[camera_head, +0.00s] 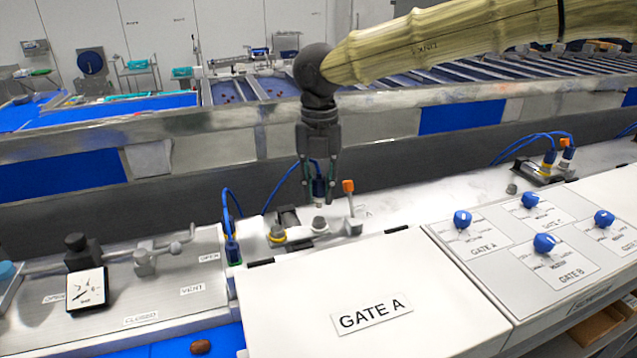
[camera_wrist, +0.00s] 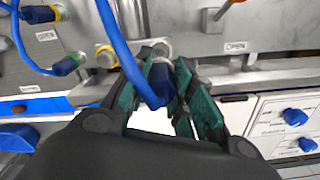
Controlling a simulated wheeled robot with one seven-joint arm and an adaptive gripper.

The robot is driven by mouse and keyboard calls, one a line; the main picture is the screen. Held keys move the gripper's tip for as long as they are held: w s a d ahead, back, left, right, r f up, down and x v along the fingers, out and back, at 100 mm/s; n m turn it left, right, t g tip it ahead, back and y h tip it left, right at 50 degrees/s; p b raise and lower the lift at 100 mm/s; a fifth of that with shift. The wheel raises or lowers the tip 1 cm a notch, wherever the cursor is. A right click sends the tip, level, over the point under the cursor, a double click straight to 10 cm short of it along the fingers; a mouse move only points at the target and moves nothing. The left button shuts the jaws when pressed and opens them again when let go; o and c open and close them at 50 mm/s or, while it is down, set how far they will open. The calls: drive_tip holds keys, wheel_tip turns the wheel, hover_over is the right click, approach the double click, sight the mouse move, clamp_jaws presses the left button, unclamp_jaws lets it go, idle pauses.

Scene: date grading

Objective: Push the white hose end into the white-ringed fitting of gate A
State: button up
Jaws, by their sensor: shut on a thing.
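My gripper (camera_head: 319,192) hangs pointing down above the gate A valve block. It is shut on a blue hose end (camera_head: 318,186), which also shows between the green finger pads in the wrist view (camera_wrist: 162,82). The blue hose (camera_wrist: 122,48) loops away from it. The hose end points down, and its tip appears just above the white-ringed fitting (camera_head: 319,224), with a small gap in the head view. Its white ring is hard to make out between the fingers. The yellow-ringed fitting (camera_head: 278,236) stands to the left of the white one, with no hose in it.
An orange-tipped lever (camera_head: 348,187) stands close right of the fitting. A green-collared blue hose end (camera_head: 232,247) sits to the left. The GATE A cover (camera_head: 375,290) lies in front, with a knob panel (camera_head: 515,240) at right. A dark rail runs behind.

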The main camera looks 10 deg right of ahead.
drive_tip(key=shift+f+b, duration=0.3)
drive_tip(key=shift+f, duration=0.8)
idle(0.3)
drive_tip(key=shift+f+p, duration=0.2)
drive_tip(key=shift+p, duration=0.45)
idle(1.2)
drive_tip(key=shift+f, duration=1.25)
idle(1.7)
drive_tip(key=o, duration=0.3)
drive_tip(key=o, duration=1.1)
